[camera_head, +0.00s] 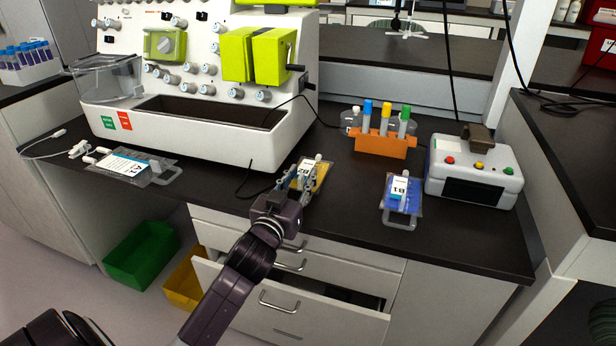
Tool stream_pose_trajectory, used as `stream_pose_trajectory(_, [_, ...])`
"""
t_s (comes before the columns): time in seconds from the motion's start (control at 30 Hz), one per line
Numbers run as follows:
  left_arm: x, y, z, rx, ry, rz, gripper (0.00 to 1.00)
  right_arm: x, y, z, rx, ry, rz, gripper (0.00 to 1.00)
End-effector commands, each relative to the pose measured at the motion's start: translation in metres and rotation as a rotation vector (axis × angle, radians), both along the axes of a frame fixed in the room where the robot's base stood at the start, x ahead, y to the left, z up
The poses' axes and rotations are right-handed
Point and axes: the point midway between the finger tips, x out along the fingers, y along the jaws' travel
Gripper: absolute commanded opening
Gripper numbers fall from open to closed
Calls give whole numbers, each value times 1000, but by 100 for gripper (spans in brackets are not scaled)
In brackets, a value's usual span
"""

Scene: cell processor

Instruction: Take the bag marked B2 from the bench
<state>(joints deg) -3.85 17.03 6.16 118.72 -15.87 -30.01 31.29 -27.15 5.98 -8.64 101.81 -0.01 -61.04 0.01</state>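A yellow bag (322,174) with a white label lies near the front edge of the dark bench, in the middle. The label's mark is partly hidden and I cannot read it for certain. My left gripper (297,184) is at the near left side of this bag, its fingers overlapping the bag in the picture. I cannot tell whether they grip it. A blue bag marked B1 (402,197) lies to the right, with a clear loop at the edge. A white-labelled bag (128,165) with tubing lies far left. My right gripper is not in view.
A white machine with green parts (190,130) stands behind. An orange rack (384,146) holds colour-capped tubes. A white device with coloured buttons (474,175) stands right. Below are a partly open drawer (290,306), a green bin (141,254) and a yellow bin (184,282).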

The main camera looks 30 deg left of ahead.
Motion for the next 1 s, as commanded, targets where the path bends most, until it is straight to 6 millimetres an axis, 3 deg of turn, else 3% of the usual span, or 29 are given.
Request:
stream_pose_trajectory(0.27, [3,1,0,0,0,0,26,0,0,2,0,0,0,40])
stream_pose_trajectory(0.5, [3,1,0,0,0,0,0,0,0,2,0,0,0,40])
stream_pose_trajectory(1.0, [3,1,3,0,-2,0,0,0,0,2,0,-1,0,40])
